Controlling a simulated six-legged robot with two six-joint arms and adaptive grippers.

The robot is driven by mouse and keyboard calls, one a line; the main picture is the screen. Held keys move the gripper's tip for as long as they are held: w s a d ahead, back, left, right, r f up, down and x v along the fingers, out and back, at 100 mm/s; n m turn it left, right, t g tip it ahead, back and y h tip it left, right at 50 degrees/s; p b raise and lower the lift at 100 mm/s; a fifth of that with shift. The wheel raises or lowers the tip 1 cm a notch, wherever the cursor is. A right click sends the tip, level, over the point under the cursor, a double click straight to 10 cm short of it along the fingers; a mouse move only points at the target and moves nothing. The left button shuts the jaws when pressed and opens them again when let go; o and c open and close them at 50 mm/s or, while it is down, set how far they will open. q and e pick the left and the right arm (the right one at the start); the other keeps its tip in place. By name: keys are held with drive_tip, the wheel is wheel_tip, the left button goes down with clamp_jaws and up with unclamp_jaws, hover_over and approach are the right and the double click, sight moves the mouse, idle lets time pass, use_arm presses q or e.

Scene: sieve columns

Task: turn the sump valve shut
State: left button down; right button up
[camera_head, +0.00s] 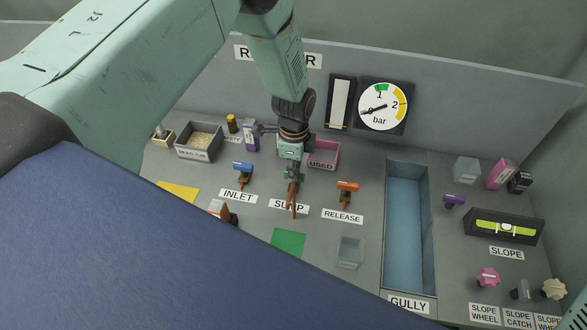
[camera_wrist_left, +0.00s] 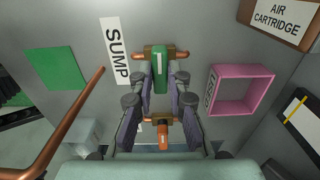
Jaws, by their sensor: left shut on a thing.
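The sump valve has a green handle (camera_wrist_left: 159,72) and a short copper pipe (camera_wrist_left: 139,54). In the wrist view the green handle appears to lie across the pipe. My left gripper (camera_head: 292,179) comes down from above over the valve, beside the SUMP label (camera_head: 277,204). In the wrist view its fingers (camera_wrist_left: 159,92) stand on both sides of the green handle and are shut on it. In the head view the gripper hides most of the handle. My right gripper is not in view.
The blue inlet valve (camera_head: 243,168) is to the left and the orange release valve (camera_head: 347,187) to the right. A pink USED box (camera_head: 334,155) stands close behind. A green square (camera_head: 287,242) and a clear container (camera_head: 350,252) lie in front. A pressure gauge (camera_head: 383,105) hangs behind.

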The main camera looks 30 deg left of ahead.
use_arm(q)
drive_tip(key=shift+d, duration=0.1)
drive_tip(key=c, duration=1.3)
unclamp_jaws()
wheel_tip(320, 180, up, 12)
